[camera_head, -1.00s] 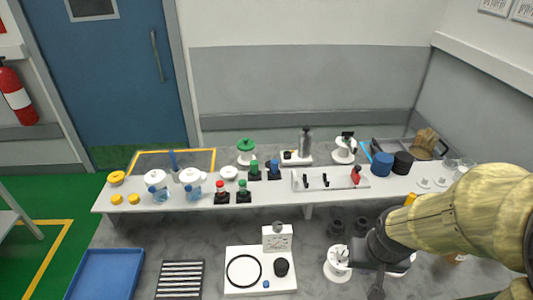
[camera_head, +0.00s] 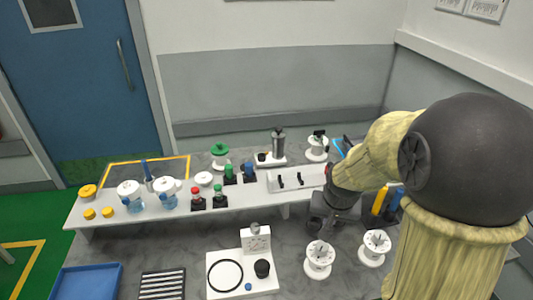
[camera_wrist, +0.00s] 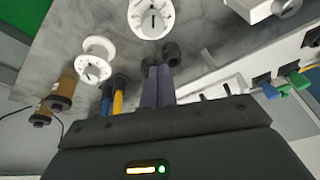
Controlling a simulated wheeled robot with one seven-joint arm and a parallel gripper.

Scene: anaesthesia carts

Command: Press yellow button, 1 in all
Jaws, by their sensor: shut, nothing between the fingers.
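Along the shelf in the head view, push buttons on black bases show red (camera_head: 195,193), green (camera_head: 218,191), a second green (camera_head: 229,169) and blue (camera_head: 248,168). I make out no yellow button on such a base. At the shelf's left end sit a larger round yellow piece (camera_head: 88,191) and two small yellow ones (camera_head: 90,213); I cannot tell whether any is a button. My gripper (camera_head: 325,235) is over the right part of the bench, away from them. In the wrist view my gripper (camera_wrist: 158,72) has its fingers together and empty.
White round dials (camera_head: 319,258) stand under my arm. A yellow-handled item (camera_head: 380,202) stands beside a blue one at right. A white board with a black ring (camera_head: 213,288) lies on the lower bench, and a blue tray (camera_head: 90,284) is at lower left.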

